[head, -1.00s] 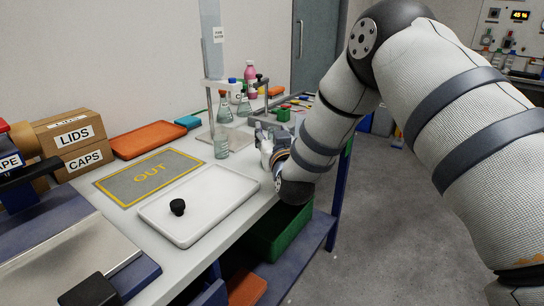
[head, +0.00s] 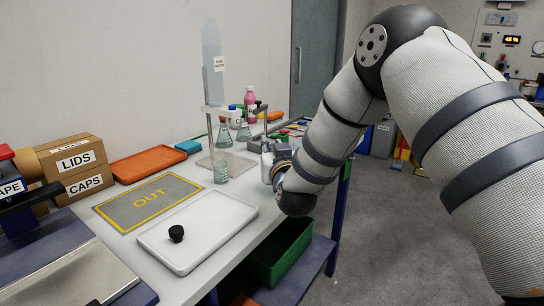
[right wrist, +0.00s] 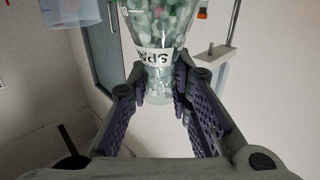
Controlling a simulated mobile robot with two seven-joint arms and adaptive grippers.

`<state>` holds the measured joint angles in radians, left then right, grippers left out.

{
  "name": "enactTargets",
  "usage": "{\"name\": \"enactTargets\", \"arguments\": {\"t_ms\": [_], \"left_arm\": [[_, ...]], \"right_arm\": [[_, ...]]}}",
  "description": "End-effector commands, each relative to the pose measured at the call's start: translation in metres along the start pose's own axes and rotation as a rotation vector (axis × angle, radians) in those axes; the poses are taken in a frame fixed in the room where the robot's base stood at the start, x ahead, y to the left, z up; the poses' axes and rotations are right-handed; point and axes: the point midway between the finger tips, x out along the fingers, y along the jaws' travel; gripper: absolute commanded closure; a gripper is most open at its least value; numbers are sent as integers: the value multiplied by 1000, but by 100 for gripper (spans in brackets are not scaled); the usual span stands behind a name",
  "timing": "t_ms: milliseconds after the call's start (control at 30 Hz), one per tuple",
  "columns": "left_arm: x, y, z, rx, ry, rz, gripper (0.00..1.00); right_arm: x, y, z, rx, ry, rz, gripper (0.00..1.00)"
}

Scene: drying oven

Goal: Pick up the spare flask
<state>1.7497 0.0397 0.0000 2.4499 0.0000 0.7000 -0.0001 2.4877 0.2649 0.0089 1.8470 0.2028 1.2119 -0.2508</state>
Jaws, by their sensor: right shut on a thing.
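My right gripper (right wrist: 158,95) is shut on the neck of a clear glass flask (right wrist: 160,20) in the right wrist view. The flask's white label shows upside down and reads "SPA", with the rest cut off. Green and white patches show through the glass. In the head view my right gripper (head: 266,157) is over the right edge of the bench, small and partly hidden by its own wrist. I cannot tell the held flask's outline there, nor whether its base touches anything. My left gripper is not in view.
A glass beaker (head: 221,173) and conical flasks (head: 225,135) (head: 244,131) stand left of the gripper, near a stand with a tall clear bottle (head: 212,60). A white tray (head: 215,222) holding a black cap (head: 176,233) and the OUT mat (head: 128,213) lie nearer.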

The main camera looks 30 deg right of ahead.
Motion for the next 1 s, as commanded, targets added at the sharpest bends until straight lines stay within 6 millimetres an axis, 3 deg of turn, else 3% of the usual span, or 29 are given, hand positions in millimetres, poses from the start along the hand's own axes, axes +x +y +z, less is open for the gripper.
{"name": "enactTargets", "arguments": {"t_ms": [33,367,700,1000], "left_arm": [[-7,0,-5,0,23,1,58],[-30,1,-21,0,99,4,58],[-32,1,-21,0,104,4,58],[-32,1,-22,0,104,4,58]], "right_arm": [[-6,4,-17,6,13,1,100],[-40,26,-65,7,17,1,100],[-80,54,-78,2,4,0,100],[-102,69,-90,2,6,0,100]]}}
